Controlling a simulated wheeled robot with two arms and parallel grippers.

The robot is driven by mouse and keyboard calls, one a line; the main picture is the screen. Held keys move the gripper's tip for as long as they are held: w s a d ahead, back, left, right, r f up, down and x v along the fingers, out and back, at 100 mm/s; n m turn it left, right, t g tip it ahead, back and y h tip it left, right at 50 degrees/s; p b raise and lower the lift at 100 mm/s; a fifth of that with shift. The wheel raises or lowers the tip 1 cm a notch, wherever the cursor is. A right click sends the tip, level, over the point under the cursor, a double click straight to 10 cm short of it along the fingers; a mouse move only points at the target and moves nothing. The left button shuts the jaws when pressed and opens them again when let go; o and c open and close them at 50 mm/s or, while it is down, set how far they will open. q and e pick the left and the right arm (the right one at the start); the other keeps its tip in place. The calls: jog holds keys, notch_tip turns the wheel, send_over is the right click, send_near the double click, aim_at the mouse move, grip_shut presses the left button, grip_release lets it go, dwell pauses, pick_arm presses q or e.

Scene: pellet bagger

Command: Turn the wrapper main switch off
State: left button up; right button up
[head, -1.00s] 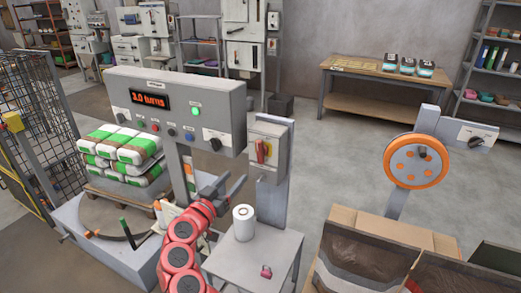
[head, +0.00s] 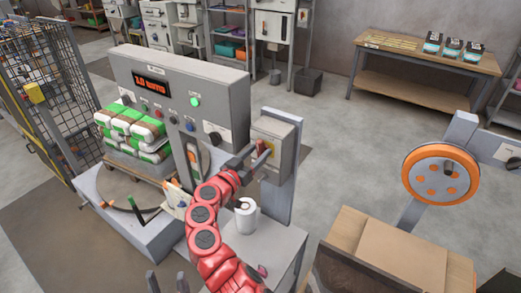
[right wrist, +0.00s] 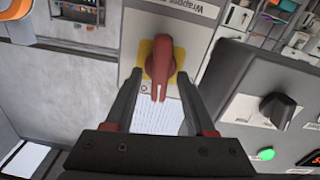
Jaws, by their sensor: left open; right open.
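The wrapper main switch is a red rotary handle (right wrist: 160,68) on a yellow plate (right wrist: 146,50), on a grey box (head: 282,135) right of the control panel. In the right wrist view its white-marked end points down the picture, towards my palm. The label (right wrist: 190,8), readable in part as "Wrapper", appears upside down there. My right gripper (right wrist: 159,78) is open, one finger on each side of the handle, with small gaps visible. In the head view my right gripper (head: 258,160) partly covers the switch. My left gripper (head: 166,281) is open and empty at the bottom edge.
The control panel (head: 180,95), with a lit green button (head: 194,101) and a black knob (head: 214,138), stands close left of the box. A white roll (head: 246,217) stands on a small table (head: 270,245) below. An orange reel (head: 440,177) stands at right.

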grip_shut()
jog(key=n+b, duration=0.1)
jog(key=b, duration=0.2)
jog(key=n+b, duration=0.1)
jog(key=b, duration=0.2)
jog(key=shift+f+n+b, duration=0.3)
jog(key=shift+b, duration=0.05)
jog(key=shift+a+r+n+b, duration=0.1)
jog(key=shift+n+b, duration=0.2)
jog(key=shift+n, duration=0.1)
jog(key=shift+w+r+n, duration=0.1)
jog(key=shift+r+n, duration=0.1)
jog(key=shift+n, duration=0.8)
jog(key=n+p, duration=0.1)
jog(key=n, duration=0.2)
jog(key=shift+a+n, duration=0.1)
jog(key=shift+n, duration=0.2)
jog(key=shift+w+f+n+p, duration=0.15)
jog(key=shift+n+p, duration=1.05)
jog(key=shift+n, duration=0.7)
jog(key=shift+s+f+n+p, duration=0.15)
jog(key=shift+n+p, duration=1.05)
jog(key=shift+n, duration=0.7)
jog(key=shift+w, duration=0.1)
